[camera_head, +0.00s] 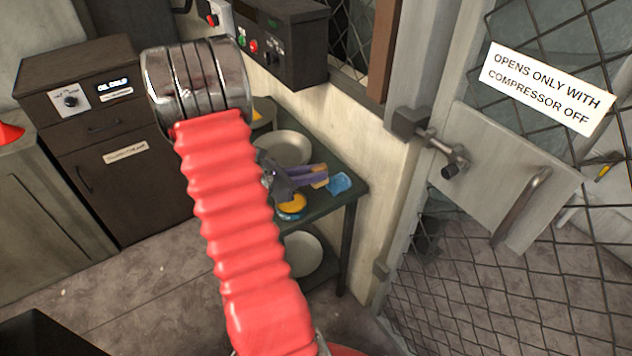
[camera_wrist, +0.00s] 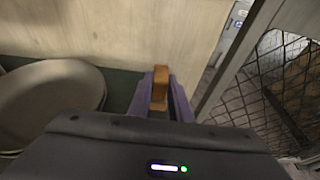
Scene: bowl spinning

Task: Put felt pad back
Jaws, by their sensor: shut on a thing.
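My gripper (camera_head: 318,176) reaches over the green table (camera_head: 345,196), with its purple fingers pointing right. It is shut on a small orange-brown block (camera_wrist: 160,86), seen between the fingers in the wrist view. I cannot tell for sure whether this block is the felt pad. In the head view, a light blue item (camera_head: 340,183) lies at the table's right end, just beyond the fingertips. A yellow round thing (camera_head: 293,203) is below the gripper, partly hidden by it.
Pale plates or bowls (camera_head: 284,147) sit on the table behind the gripper, and another (camera_head: 301,254) is on the lower shelf. A wall stands close behind the table. A mesh door (camera_head: 500,200) with a latch is to the right. A dark cabinet (camera_head: 110,140) is at left.

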